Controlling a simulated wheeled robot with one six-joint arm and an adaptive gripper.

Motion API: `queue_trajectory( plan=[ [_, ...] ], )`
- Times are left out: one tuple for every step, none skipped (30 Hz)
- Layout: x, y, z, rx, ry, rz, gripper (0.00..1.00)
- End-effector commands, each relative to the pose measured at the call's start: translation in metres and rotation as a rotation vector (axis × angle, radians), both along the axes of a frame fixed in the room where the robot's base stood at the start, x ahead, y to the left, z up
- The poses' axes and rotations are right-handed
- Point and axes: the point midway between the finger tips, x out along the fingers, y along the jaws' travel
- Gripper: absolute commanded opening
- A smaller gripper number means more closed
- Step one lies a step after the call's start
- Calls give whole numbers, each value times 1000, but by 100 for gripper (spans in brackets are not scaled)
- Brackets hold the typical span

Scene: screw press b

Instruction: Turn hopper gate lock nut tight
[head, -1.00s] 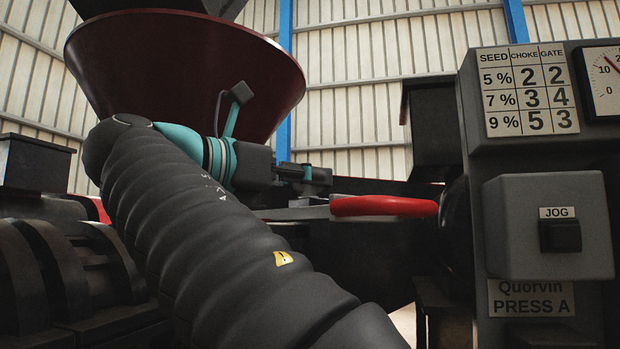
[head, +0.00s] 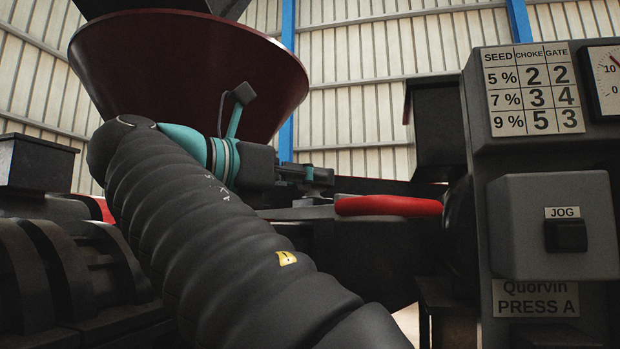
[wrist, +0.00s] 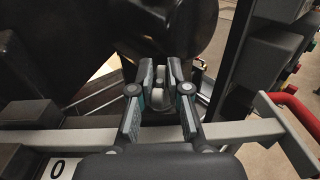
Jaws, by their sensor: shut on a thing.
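The dark red hopper (head: 185,75) fills the upper left of the head view. My gripper (head: 326,178) is below its right side, with the fingers pointing right. In the wrist view my gripper (wrist: 161,76) is shut on a small grey part, the lock nut (wrist: 160,88), which shows only partly between the fingers. The fingers and dark arm hide the nut in the head view, so I cannot tell how tight it sits.
A red handle (head: 388,206) lies just right of my gripper. The grey control box (head: 555,226) with the JOG switch and the SEED/CHOKE/GATE chart (head: 535,90) stand at right. A pale bar (wrist: 235,132) crosses below the fingers in the wrist view.

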Motion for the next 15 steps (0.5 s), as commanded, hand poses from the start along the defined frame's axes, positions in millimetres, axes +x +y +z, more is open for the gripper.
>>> queue_trajectory(
  plan=[
    [-2, -3, 0, 6, 0, -7, 0],
    [-2, -3, 0, 6, 0, -8, 0],
    [-2, -3, 0, 6, 0, -8, 0],
    [-2, -3, 0, 7, 0, -8, 0],
    [-2, -3, 0, 7, 0, -8, 0],
    [-2, -3, 0, 7, 0, -8, 0],
    [-2, -3, 0, 7, 0, -8, 0],
    [-3, -3, -1, 7, 0, -8, 0],
    [-3, -3, -1, 7, 0, -8, 0],
    [-3, -3, -1, 7, 0, -8, 0],
    [-3, -3, -1, 7, 0, -8, 0],
    [-3, -3, -1, 7, 0, -8, 18],
    [-3, -3, 0, 7, 0, -7, 26],
    [-2, -3, 0, 6, 0, -7, 33],
    [-2, -2, 0, 6, 0, -6, 43]
  ],
)
